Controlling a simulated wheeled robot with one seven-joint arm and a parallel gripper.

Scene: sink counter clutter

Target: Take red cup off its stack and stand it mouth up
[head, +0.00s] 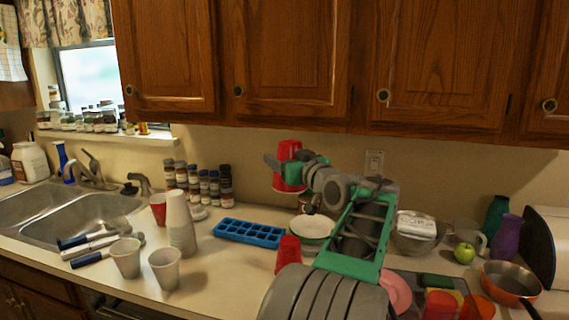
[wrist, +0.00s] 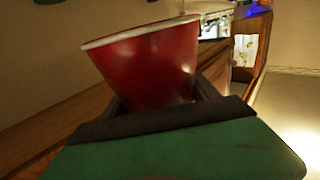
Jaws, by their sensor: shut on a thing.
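My gripper (head: 287,166) is shut on a red cup (head: 289,151), held in the air above the counter, in front of the back wall. In the head view the cup looks mouth down, with its pale rim at the bottom and slightly tilted. In the wrist view the cup (wrist: 150,65) stands out from between the fingers, its white rim farthest from them; the inside is hidden. A tall stack of pale cups (head: 180,225) stands on the counter at left. A red cup (head: 158,208) is beside it, partly hidden. Another red cup (head: 287,255) stands near my arm.
A blue ice tray (head: 248,233) and a white-topped bowl (head: 311,227) lie below the held cup. Two pale cups (head: 125,258) (head: 165,268) stand front left. Spice jars (head: 204,185) line the wall. A pan (head: 511,280) and more red cups (head: 440,304) are at right.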

